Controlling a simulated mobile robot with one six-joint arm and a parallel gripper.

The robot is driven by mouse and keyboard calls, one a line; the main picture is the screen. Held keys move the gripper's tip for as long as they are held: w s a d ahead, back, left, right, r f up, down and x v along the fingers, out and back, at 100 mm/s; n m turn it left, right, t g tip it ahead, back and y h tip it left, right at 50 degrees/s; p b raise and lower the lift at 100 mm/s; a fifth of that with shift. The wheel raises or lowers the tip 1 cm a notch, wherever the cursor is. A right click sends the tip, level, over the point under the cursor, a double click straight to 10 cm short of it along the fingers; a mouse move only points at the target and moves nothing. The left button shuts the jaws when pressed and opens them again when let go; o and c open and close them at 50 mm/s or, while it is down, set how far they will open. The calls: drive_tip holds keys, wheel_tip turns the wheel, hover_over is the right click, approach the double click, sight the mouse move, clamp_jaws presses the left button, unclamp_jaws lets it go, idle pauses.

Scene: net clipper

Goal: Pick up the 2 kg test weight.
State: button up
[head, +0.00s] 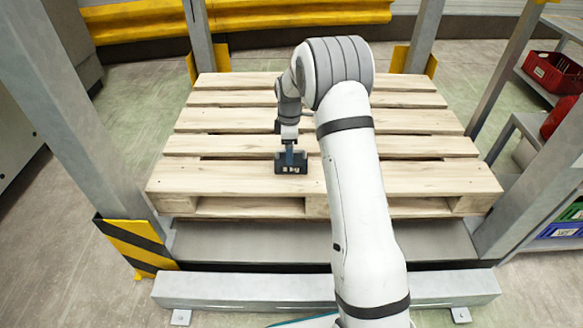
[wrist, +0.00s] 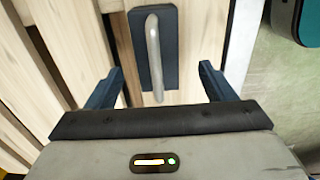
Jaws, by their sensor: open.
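The test weight (head: 291,168) is a dark block on the front part of the wooden pallet (head: 400,178). Its front label shows "kg", but the digit is too blurred to be sure of. In the wrist view the weight (wrist: 169,62) has a pale metal bar handle (wrist: 153,45) along its top. My gripper (head: 290,147) points down right over the weight. In the wrist view my gripper (wrist: 160,68) is open, and the near end of the handle shows between its two dark blue fingers. I cannot tell whether the fingers are down at handle height.
Grey rack posts (head: 75,110) stand at the pallet's corners, with a striped yellow guard (head: 138,245) at front left. A shelf on the right holds a red crate (head: 553,72). The rest of the pallet top is clear. A teal-edged dark object (wrist: 305,20) shows at the wrist view's upper right.

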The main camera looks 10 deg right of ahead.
drive_tip(key=f+b, duration=0.1)
drive_tip(key=f, duration=0.1)
drive_tip(key=f+b, duration=0.1)
drive_tip(key=f, duration=0.1)
drive_tip(key=f+b, duration=0.1)
drive_tip(key=shift+w+d+f, duration=0.15)
drive_tip(key=shift+d+f, duration=0.1)
drive_tip(key=shift+f, duration=0.15)
drive_tip(key=shift+r, duration=0.1)
clamp_jaws()
idle(0.4)
drive_tip(key=shift+w+r, duration=0.1)
drive_tip(key=shift+r, duration=0.05)
